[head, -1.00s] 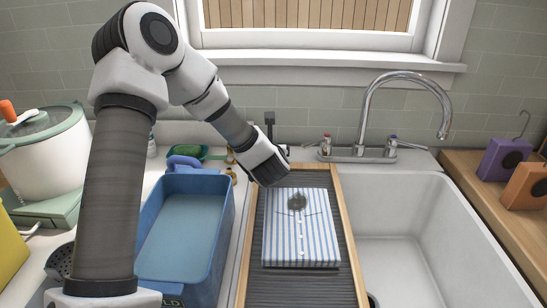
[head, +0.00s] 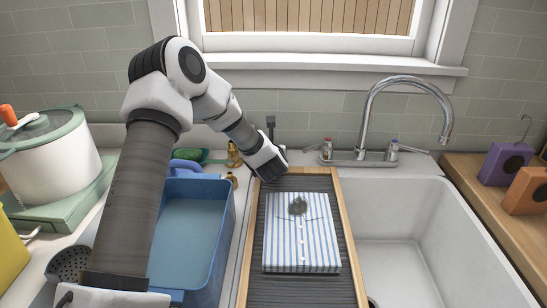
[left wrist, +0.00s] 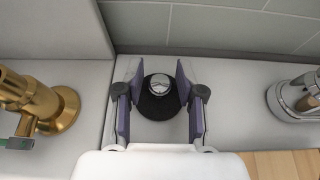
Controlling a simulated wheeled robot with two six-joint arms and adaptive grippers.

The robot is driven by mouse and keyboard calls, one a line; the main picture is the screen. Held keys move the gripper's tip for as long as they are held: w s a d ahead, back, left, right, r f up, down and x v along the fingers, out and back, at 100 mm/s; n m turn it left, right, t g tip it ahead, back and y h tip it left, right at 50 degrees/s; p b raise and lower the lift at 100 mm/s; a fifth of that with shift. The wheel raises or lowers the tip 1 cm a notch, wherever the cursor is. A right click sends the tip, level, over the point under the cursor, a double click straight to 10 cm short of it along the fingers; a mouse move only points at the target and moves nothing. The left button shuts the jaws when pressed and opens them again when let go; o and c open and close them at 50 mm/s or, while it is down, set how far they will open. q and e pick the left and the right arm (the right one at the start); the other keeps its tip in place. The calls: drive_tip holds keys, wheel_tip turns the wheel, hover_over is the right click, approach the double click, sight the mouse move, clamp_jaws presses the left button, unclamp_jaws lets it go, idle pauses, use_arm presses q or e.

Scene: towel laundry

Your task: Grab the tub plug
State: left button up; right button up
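The tub plug (left wrist: 158,97), a round black disc with a silver knob on top, shows in the left wrist view between my left gripper's fingers, near the tiled wall. My left gripper (left wrist: 159,104) is open, with one purple-grey finger on each side of the plug. A small gap seems to show on both sides. In the head view my left gripper (head: 272,168) is at the back end of the wooden-framed board. A dark upright item (head: 270,124) shows just behind it; I cannot tell if this is the plug. My right gripper is not in view.
A brass tap (left wrist: 38,100) is left of the gripper and a chrome faucet (head: 362,155) is right of it. The white sink (head: 400,215) is on the right.

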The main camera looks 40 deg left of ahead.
use_arm(q)
clamp_jaws()
drive_tip(key=shift+r, duration=0.1)
